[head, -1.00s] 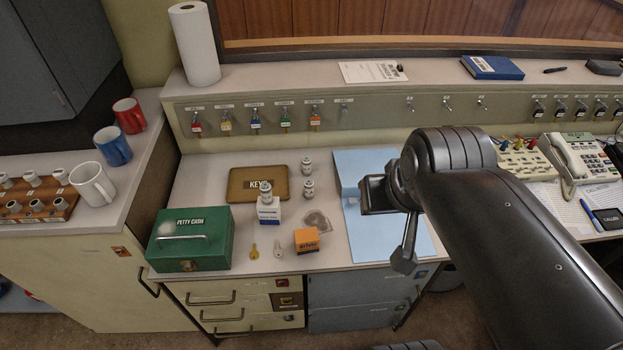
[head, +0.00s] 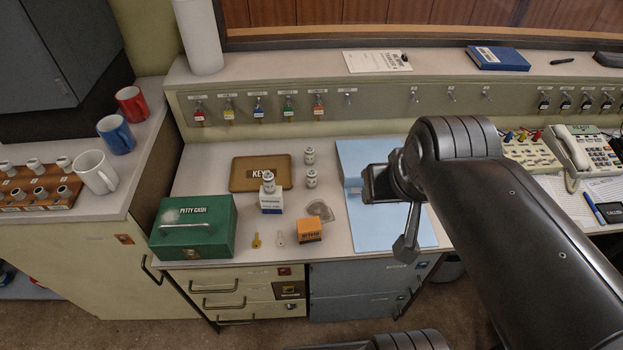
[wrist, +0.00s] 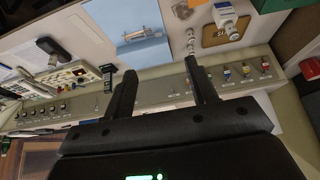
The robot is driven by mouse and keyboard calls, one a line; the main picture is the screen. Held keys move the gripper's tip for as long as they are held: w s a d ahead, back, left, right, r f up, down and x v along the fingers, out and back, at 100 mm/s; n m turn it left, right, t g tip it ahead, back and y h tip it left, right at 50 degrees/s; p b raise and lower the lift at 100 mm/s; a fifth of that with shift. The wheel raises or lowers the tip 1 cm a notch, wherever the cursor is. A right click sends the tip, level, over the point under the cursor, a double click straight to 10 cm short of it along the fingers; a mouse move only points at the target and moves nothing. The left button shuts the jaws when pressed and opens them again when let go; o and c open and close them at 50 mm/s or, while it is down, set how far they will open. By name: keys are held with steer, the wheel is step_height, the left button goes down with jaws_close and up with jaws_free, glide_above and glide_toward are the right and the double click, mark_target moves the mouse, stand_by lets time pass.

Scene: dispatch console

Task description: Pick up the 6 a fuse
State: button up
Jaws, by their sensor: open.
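Three small white cylindrical fuses are on the desk in the head view. One fuse (head: 268,181) stands on a white and blue box (head: 271,202). Two others, a back fuse (head: 309,156) and a front fuse (head: 311,179), stand to its right. Their ratings are too small to read, so I cannot tell which is the 6 A one. My gripper (wrist: 159,66) is open and empty in the wrist view, its two dark fingers apart.
A green cash box (head: 194,228), a key tray (head: 240,186), an orange box (head: 309,230) and two small keys surround the fuses closely. A blue folder (head: 385,225) lies to their right. The desk between tray and panel is clear.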

steer(key=w+a+g, duration=0.2)
steer(key=w, duration=0.8)
steer(key=m+g, duration=0.2)
steer(key=g, duration=0.2)
glide_above(312, 172)
steer(key=s, duration=0.1)
step_height(312, 172, down, 22)
step_height(312, 172, down, 6)
steer(key=shift+r, duration=0.25)
steer(key=shift+w+f, duration=0.2)
steer(key=shift+f, duration=1.25)
steer(key=shift+w+f, duration=0.2)
steer(key=shift+f, duration=1.2)
steer(key=shift+c, duration=0.3)
steer(key=c, duration=1)
